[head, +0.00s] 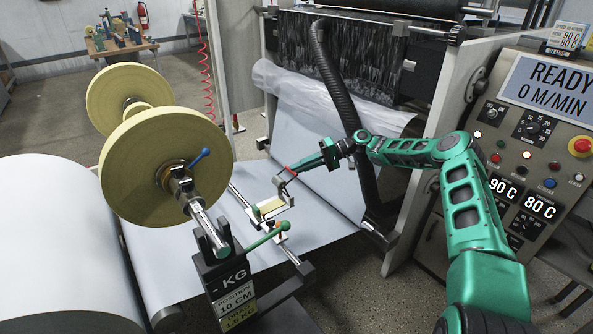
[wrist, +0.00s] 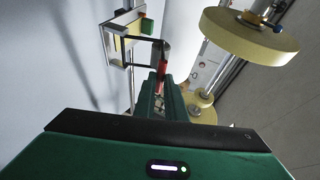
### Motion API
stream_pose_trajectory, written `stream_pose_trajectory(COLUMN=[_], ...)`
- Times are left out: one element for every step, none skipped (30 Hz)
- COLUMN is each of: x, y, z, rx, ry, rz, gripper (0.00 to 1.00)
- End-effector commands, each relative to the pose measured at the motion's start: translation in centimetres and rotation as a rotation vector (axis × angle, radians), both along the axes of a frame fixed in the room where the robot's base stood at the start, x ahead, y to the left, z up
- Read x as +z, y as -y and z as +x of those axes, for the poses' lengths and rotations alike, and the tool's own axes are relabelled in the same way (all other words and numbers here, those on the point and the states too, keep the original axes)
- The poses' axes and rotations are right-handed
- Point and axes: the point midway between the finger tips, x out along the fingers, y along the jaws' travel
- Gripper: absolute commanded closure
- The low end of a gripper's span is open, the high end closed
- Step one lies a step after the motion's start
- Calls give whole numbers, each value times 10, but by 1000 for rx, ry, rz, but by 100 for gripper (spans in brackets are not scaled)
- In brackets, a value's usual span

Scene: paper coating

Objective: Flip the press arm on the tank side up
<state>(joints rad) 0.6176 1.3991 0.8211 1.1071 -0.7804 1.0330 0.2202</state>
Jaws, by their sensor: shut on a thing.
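My gripper (head: 293,170) is shut on the red handle of the press arm, above the white paper web. In the head view the red handle (head: 288,173) is at the fingertips, and a thin metal rod runs from it down to a small plate with a yellowish pad (head: 270,207). The wrist view shows the red handle (wrist: 163,68) between the dark green fingers (wrist: 163,88), joined to the metal frame (wrist: 130,58). The fingers hide the lower end of the handle. The exact angle of the press arm is hard to tell.
A lever with a green handle (head: 275,234) sits nearer on the same rail. A large yellow roll (head: 155,150) stands on the left, with a blue lever (head: 199,158). A black hose (head: 340,90) hangs behind my arm. The control panel (head: 535,140) is at the right.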

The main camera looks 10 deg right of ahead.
Motion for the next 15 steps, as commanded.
stream_pose_trajectory(x=[-6,-6,-6,-6,-6,-5,-4,-4,-4,-3,-3,-3,-2,-1,0], y=[3,3,4,4,4,4,4,4,3,3,3,3,3,3,3], z=[-2,-2,-2,-2,-2,-2,-2,-1,-1,-1,-1,-1,-1,-1,-1], rx=[2,2,1,1,0,-1,0,-1,-1,-2,-2,-1,-1,-2,-2], ry=[-11,-11,-11,-11,-10,-9,-8,-7,-7,-6,-6,-5,-5,-4,-4], rz=[-7,-7,-7,-7,-7,-6,-6,-5,-4,-4,-4,-4,-4,-4,-4], gripper=[100,100,80,73,71,71,71,71,71,71,71,71,71,71,71])
